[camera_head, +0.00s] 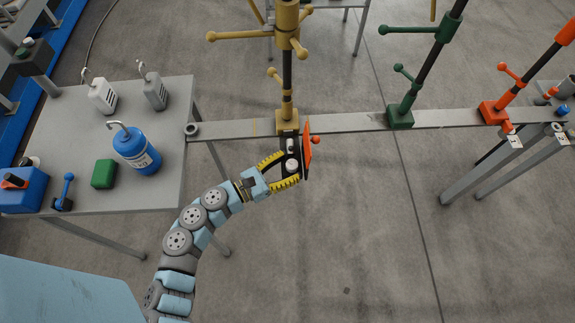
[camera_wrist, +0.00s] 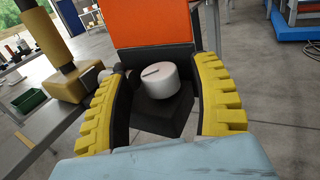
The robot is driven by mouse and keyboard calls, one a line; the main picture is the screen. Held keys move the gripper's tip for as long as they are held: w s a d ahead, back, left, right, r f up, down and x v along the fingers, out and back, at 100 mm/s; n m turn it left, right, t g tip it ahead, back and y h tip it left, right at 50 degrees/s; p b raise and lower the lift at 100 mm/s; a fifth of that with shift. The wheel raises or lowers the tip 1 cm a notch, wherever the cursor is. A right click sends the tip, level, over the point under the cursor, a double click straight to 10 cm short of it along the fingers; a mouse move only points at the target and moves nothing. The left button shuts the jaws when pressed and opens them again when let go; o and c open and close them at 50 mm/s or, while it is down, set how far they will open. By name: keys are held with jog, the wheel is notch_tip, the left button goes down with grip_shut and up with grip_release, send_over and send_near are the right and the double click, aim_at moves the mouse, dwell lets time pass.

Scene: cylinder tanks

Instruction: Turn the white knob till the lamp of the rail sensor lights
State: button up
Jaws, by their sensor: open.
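The white knob (camera_wrist: 155,88) is a short round cylinder with a dark slot line on its top face. It stands on the black body of the rail sensor (camera_wrist: 165,117), which has an orange plate (camera_wrist: 152,22) behind the knob. My gripper (camera_wrist: 163,72) is open, with one yellow ribbed finger on each side of the knob and gaps between. In the head view, my gripper (camera_head: 290,167) reaches the sensor beside the yellow clamp base on the rail, and the knob (camera_head: 292,165) shows between the fingers. I cannot make out a lit lamp on the sensor.
The grey rail (camera_head: 350,122) runs across, carrying a yellow post (camera_head: 287,120), a green post (camera_head: 400,116) and an orange post (camera_head: 494,112). A grey table (camera_head: 80,135) at left holds a blue tank (camera_head: 136,150) and other items. The floor at right front is clear.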

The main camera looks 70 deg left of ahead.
grip_shut()
jog(key=shift+s, duration=0.1)
jog(key=shift+f+h+b, duration=0.15)
jog(key=shift+h+b, duration=0.15)
jog(key=shift+b, duration=0.2)
jog(key=shift+a+m+h+b, duration=0.1)
jog(key=shift+m+h+b, duration=0.2)
jog(key=shift+m+b, duration=0.1)
jog(key=shift+m+h+b, duration=0.4)
jog(key=shift+h+b, duration=0.1)
jog(key=shift+h, duration=0.1)
grip_release()
